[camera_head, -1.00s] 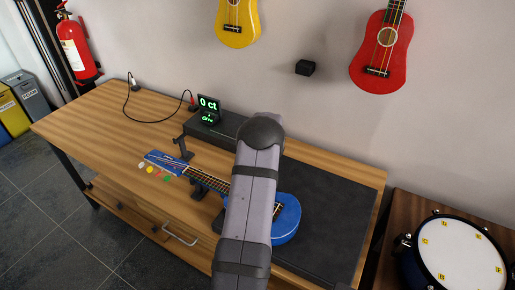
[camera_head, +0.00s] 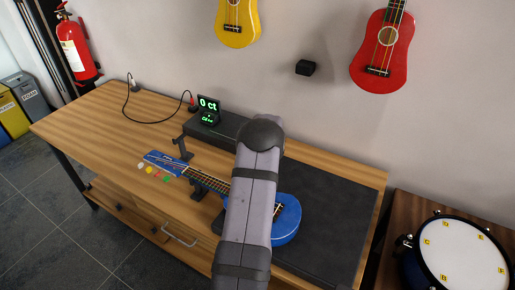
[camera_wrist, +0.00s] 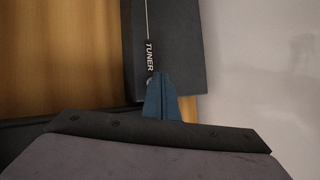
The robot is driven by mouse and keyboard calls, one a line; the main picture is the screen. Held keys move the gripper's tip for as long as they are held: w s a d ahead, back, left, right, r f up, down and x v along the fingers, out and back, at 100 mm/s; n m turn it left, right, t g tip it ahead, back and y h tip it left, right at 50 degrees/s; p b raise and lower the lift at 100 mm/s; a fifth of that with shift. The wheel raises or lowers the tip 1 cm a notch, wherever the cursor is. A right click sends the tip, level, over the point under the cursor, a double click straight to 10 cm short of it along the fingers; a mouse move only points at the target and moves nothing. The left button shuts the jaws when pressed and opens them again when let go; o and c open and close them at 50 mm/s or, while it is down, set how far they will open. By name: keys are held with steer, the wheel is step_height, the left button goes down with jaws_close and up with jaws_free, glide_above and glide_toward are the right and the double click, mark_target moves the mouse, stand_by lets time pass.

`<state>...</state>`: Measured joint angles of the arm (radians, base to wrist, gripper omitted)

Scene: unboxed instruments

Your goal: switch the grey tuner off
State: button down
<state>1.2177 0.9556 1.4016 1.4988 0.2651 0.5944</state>
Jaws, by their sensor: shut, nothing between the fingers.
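The tuner (camera_head: 209,106) stands at the left end of a long dark box (camera_head: 232,124) at the back of the bench, beside the wall. Its lit screen reads "0 ct" in green, with smaller green marks below that I cannot read. In the wrist view, a black tag marked "TUNER" (camera_wrist: 149,54) lies on a dark surface, with a thin pale line running up from it. My gripper (camera_wrist: 160,77) is shut and empty, its blue fingertips just below the tag; I cannot tell whether they touch. My arm hides the gripper in the head view.
A blue ukulele (camera_head: 286,218) lies on the bench on dark supports, partly behind my arm. A black cable (camera_head: 150,121) runs along the bench's back left. Coloured picks (camera_head: 150,170) lie near the ukulele's head. The bench's left part (camera_head: 95,125) is mostly clear.

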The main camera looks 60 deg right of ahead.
steer(key=shift+r, duration=0.1)
steer(key=shift+r+p, duration=0.5)
stand_by(0.3)
step_height(320, 180, up, 6)
steer(key=p, duration=0.5)
stand_by(0.5)
